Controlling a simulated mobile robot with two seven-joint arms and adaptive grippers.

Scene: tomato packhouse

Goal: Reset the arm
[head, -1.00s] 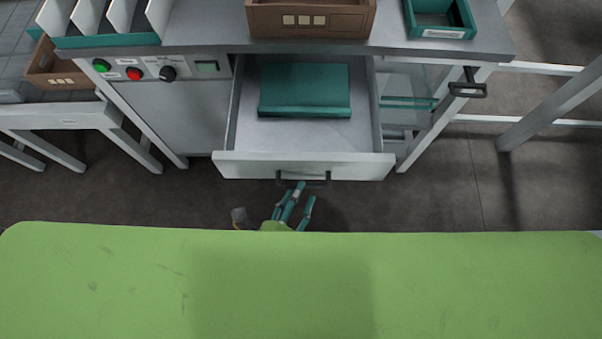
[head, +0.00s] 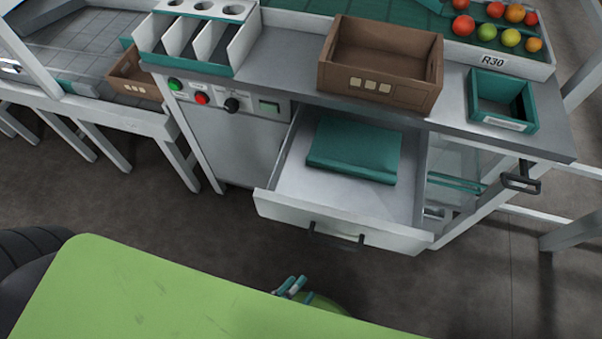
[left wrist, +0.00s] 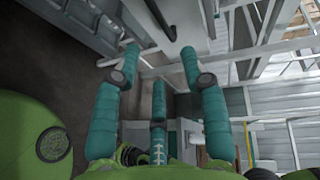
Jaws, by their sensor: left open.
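My left gripper (head: 291,287) shows in the head view just beyond the far edge of my green body, low and in front of the open drawer. Its teal fingers are spread and empty. In the left wrist view the open fingers (left wrist: 160,75) point up toward the drawer's dark handle (left wrist: 160,15), with nothing between them. The drawer (head: 345,222) is pulled out, and its handle (head: 336,237) is apart from the gripper. A teal folded item (head: 354,150) lies in the drawer. My right gripper is in neither current view.
On the bench above stand a brown crate (head: 375,85), a small teal bin (head: 502,122) and a white divided rack (head: 205,45). Tomatoes (head: 487,32) lie at the back right. A button panel (head: 225,101) is left of the drawer. Floor shows between me and the bench.

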